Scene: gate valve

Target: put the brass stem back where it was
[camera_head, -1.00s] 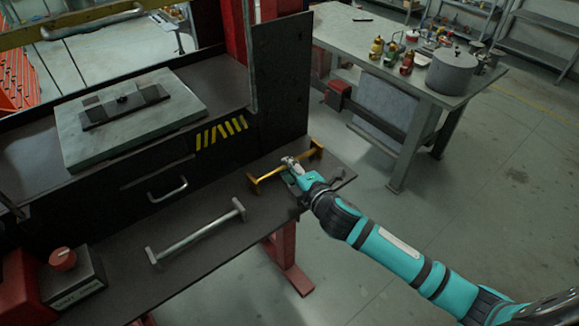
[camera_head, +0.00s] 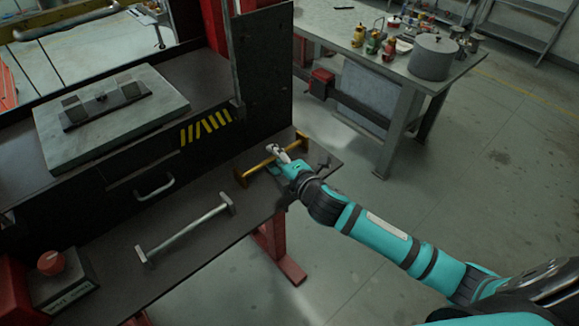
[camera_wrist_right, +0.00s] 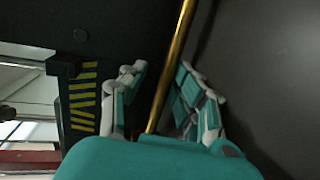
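The brass stem (camera_head: 257,168) lies at the right end of the dark bench shelf, with a crosspiece at each end. My right gripper (camera_head: 281,158) is at the middle of it and hides part of the rod. In the right wrist view the brass rod (camera_wrist_right: 172,70) runs between the two fingers of my right gripper (camera_wrist_right: 163,98). The fingers look spread, with a gap visible on each side of the rod. My left gripper is not in view.
A steel bar (camera_head: 185,232) lies left of the stem on the dark shelf (camera_head: 125,285). A red-knobbed box (camera_head: 62,280) stands at the shelf's left end. A dark upright panel (camera_head: 263,80) rises behind the stem. A workbench with a pot (camera_head: 433,57) stands beyond, across open floor.

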